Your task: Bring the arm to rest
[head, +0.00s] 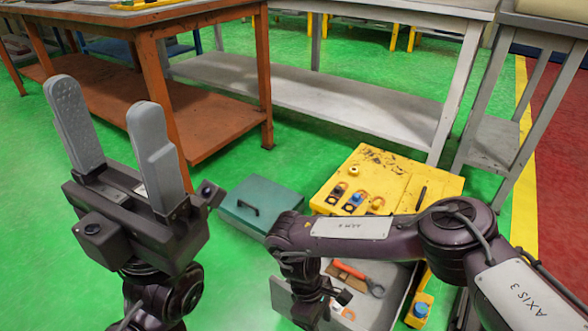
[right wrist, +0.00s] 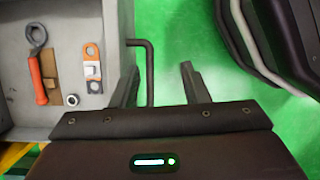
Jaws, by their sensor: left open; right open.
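My left gripper (head: 105,98) stands raised at the left of the head view, its two grey fingers wide apart and empty. My right arm reaches in from the right, over the grey tray (head: 385,318). Its gripper is low by the tray's left side and partly hidden by the arm. In the right wrist view my right gripper (right wrist: 160,82) is open beside the tray wall (right wrist: 115,30). A dark bent rod (right wrist: 150,65) shows between its fingers, close to the left one; I cannot tell whether it belongs to the tray.
The tray holds an orange-handled wrench (right wrist: 36,75), an orange-and-white part (right wrist: 93,65) and a nut (right wrist: 72,100). A teal box (head: 270,195) and a yellow case (head: 335,180) lie behind my right arm. An orange table (head: 205,120) and grey benches (head: 330,95) stand behind.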

